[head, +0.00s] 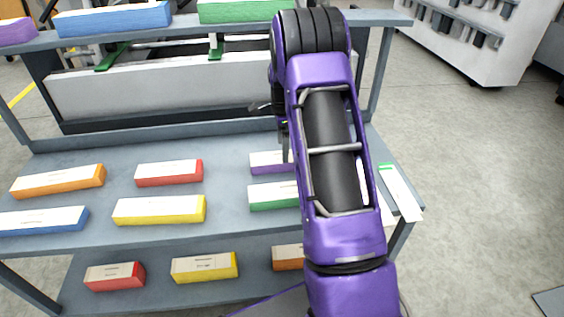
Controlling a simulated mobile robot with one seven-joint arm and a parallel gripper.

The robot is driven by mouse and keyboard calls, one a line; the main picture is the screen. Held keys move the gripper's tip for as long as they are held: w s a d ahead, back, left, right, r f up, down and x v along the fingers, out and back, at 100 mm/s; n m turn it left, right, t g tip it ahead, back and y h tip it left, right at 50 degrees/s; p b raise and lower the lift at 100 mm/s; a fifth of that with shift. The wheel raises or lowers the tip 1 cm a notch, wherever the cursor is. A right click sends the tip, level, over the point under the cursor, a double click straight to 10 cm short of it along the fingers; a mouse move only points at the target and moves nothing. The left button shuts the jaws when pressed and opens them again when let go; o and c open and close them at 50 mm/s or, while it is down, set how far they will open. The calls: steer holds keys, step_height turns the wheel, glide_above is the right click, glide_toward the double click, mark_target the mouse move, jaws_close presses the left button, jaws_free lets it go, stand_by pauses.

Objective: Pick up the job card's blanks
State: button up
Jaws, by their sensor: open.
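Stacks of blanks with white tops and coloured sides lie on the grey rack. On the middle shelf are an orange stack (58,181), a red stack (169,173), a blue stack (42,220), a yellow stack (160,210), a purple stack (268,163) and a green stack (273,197). My arm partly hides the purple and green stacks. A white card with a green mark (400,192), perhaps the job card, lies at the shelf's right end; its print is unreadable. My gripper (272,113) is mostly hidden behind my purple arm, above the shelf's back right. It is open, and I see nothing in it.
The top shelf (183,25) holds purple, blue and green stacks. The lower shelf (160,290) holds red, yellow and orange stacks. Rack posts stand at the sides. A white cabinet (480,40) stands back right. The floor (470,190) right of the rack is mostly clear.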

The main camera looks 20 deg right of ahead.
steer(key=f, duration=0.5)
steer(key=shift+w+f, duration=0.1)
steer(key=shift+w, duration=0.1)
jaws_close()
stand_by(0.3)
